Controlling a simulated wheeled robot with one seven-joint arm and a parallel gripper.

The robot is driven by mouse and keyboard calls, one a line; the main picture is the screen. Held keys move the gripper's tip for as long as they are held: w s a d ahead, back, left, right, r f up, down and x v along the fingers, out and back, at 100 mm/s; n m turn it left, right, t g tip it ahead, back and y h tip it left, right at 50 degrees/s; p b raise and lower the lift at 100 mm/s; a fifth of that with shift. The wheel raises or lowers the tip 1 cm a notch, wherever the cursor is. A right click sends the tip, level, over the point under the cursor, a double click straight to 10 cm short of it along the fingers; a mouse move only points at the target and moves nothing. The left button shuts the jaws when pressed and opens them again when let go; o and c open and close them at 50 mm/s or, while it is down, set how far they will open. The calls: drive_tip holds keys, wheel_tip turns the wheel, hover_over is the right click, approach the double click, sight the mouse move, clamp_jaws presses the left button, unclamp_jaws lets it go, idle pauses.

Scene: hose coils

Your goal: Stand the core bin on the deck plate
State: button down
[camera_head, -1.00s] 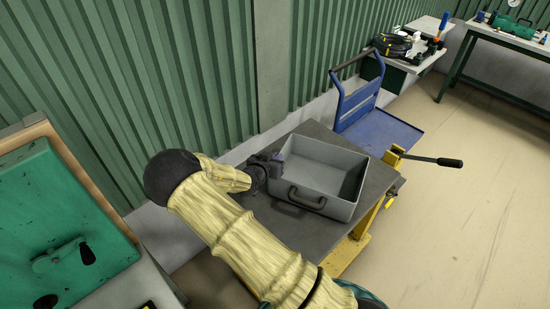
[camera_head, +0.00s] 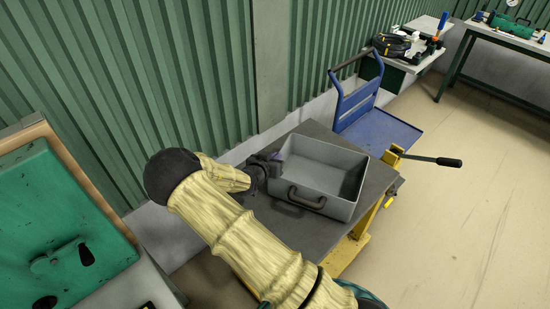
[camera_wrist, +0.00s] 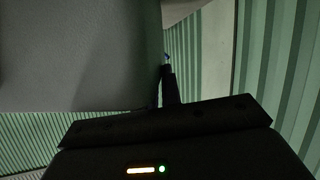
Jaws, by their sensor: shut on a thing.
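The core bin (camera_head: 345,208) is a grey, open-topped box with a dark handle on its near side. It is upright and looks empty. It is over the dark grey deck plate (camera_head: 262,222), which has a yellow frame below. I cannot tell whether the bin rests on the plate or hangs just above it. My gripper (camera_head: 272,166) is shut on the bin's left wall. In the wrist view the bin's grey wall (camera_wrist: 80,55) fills the upper left, beside a dark finger of my gripper (camera_wrist: 168,82). The grip itself is mostly hidden.
A blue trolley (camera_head: 380,133) stands behind the plate. A yellow bracket with a black lever (camera_head: 434,160) sticks out at the right. A green case (camera_head: 70,230) is at the left. The green ribbed wall (camera_head: 190,60) runs close behind. Floor is open at right.

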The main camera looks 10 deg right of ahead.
drive_tip(key=shift+f+b, duration=0.45)
drive_tip(key=shift+f, duration=0.1)
idle(0.9)
drive_tip(key=c, duration=1.5)
unclamp_jaws()
drive_tip(key=shift+f, duration=0.1)
drive_tip(key=shift+p+v, duration=1.8)
drive_tip(key=shift+v, duration=2.25)
